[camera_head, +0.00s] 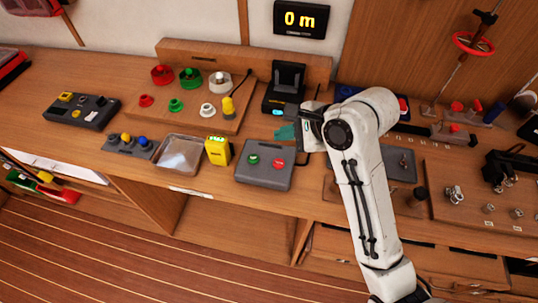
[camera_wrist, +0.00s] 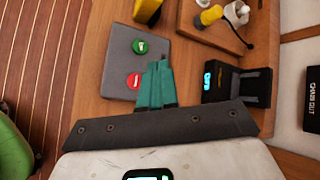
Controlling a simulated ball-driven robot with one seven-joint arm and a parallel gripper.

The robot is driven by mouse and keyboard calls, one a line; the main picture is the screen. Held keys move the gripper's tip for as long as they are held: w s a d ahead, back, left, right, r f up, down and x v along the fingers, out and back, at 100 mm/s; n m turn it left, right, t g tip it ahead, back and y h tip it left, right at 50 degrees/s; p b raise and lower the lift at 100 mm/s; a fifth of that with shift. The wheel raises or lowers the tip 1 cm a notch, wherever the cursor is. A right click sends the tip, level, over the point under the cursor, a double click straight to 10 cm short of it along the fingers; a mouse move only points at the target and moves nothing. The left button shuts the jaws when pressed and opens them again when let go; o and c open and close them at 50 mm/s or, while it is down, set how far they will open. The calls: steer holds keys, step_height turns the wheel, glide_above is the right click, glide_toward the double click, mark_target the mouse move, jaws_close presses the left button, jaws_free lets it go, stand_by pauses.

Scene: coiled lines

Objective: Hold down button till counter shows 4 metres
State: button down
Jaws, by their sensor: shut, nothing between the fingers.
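A grey control box (camera_head: 264,184) on the bench carries a green button (camera_head: 253,160) and a red button (camera_head: 277,163). In the wrist view the green button (camera_wrist: 139,47) and red button (camera_wrist: 134,80) are both uncovered. My gripper (camera_head: 277,133) has teal fingers, shut and empty, above and behind the box. In the wrist view its fingertips (camera_wrist: 158,66) appear beside the red button; no contact is visible.
A black device with a blue-lit display (camera_head: 287,84) stands behind the box, close to my gripper. A yellow handheld unit (camera_head: 217,151) and a metal tray (camera_head: 180,154) lie left of the box. Tools and fittings crowd the bench's right side.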

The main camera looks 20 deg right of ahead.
steer(key=shift+w+r, duration=0.15)
steer(key=shift+w, duration=0.05)
steer(key=shift+a, duration=0.1)
steer(key=b, duration=1)
glide_above(281, 165)
step_height(281, 165, down, 6)
steer(key=shift+f, duration=1.4)
steer(key=shift+f+p, duration=0.3)
steer(key=shift+p, duration=0.1)
stand_by(0.5)
steer(key=shift+f, duration=0.6)
stand_by(3.5)
